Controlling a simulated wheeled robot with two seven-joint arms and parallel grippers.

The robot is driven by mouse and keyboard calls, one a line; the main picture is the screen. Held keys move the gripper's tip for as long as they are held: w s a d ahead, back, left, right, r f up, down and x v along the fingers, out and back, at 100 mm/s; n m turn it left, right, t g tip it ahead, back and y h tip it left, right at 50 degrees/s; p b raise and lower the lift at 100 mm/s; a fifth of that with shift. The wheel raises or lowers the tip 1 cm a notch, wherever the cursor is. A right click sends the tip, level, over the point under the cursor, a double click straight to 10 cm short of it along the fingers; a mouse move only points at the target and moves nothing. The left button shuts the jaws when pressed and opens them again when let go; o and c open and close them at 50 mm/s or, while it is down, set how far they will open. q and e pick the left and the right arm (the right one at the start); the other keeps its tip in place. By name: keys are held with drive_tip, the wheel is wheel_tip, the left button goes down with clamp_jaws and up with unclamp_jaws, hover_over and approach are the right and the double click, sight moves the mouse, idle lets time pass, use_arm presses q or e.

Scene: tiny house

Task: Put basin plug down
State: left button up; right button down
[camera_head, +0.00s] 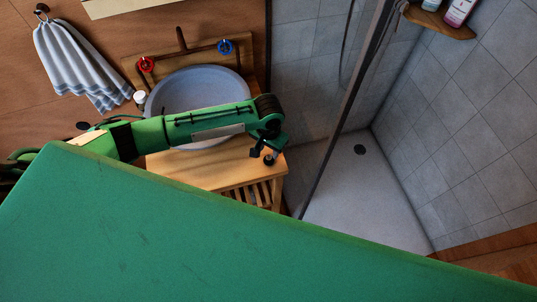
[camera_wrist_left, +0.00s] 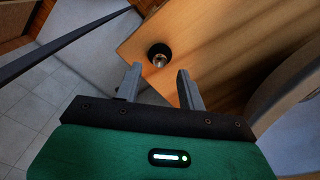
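The basin plug (camera_wrist_left: 158,54) is a small dark round piece with a shiny metal centre. It sits on the wooden counter (camera_wrist_left: 205,30) near its edge, just beyond my left fingertips in the left wrist view. My left gripper (camera_wrist_left: 160,68) is open with nothing between its fingers. In the head view my left gripper (camera_head: 263,154) hangs over the front right corner of the counter, with the dark plug (camera_head: 269,160) by its tips. The grey basin (camera_head: 200,92) stands behind my left arm. My right gripper is not in view.
A red tap knob (camera_head: 146,64) and a blue one (camera_head: 225,47) are behind the basin. A small white item (camera_head: 140,97) stands left of it. A striped towel (camera_head: 72,62) hangs on the wall. A shower (camera_head: 350,205) with a glass panel is to the right.

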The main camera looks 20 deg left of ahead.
sight(268, 157)
use_arm(q)
wheel_tip(268, 157, up, 7)
drive_tip(key=b, duration=0.1)
drive_tip(key=shift+r, duration=0.15)
idle(0.4)
